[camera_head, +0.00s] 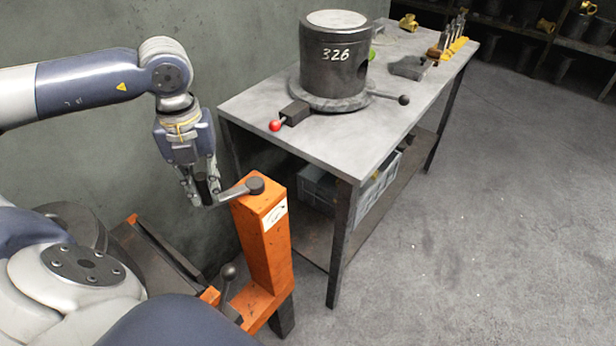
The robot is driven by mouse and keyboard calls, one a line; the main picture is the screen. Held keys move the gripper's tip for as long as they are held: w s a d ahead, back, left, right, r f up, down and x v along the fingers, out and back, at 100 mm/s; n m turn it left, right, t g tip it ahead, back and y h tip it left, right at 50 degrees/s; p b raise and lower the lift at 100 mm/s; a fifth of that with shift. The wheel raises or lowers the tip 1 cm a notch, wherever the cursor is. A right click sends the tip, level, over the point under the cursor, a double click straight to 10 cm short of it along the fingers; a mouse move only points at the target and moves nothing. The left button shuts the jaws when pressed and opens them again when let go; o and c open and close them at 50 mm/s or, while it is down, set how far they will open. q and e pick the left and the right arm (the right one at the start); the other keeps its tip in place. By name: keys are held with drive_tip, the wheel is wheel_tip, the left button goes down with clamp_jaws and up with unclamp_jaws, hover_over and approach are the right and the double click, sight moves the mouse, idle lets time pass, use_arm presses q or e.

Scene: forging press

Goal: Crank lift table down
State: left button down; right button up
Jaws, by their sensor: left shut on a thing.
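The lift table's orange post (263,240) stands upright just right of my body. A grey crank arm (238,192) with a round hub sits on top of the post and points left. My left gripper (203,192) points down and is shut on the dark crank handle at the free end of that arm. The fingers partly cover the handle. The orange frame (262,305) runs low at the post's foot, with a dark lever (229,285) beside it. The lift table's platform is mostly hidden behind my body. My right gripper is not in view.
A grey workbench (260,100) stands close behind and right of the post. It carries a dark cylinder marked 326 (334,60), a red-knobbed lever (277,125) and small tools. A grey crate (375,185) sits below. The floor (480,220) at right is clear.

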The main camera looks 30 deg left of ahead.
use_arm(q)
drive_tip(key=c, duration=1.4)
unclamp_jaws()
drive_tip(key=shift+s+d, duration=0.1)
drive_tip(key=shift+c, duration=0.2)
drive_tip(key=shift+r, duration=0.1)
wheel_tip(320, 180, up, 8)
drive_tip(key=p, duration=0.5)
drive_tip(key=shift+p, duration=0.35)
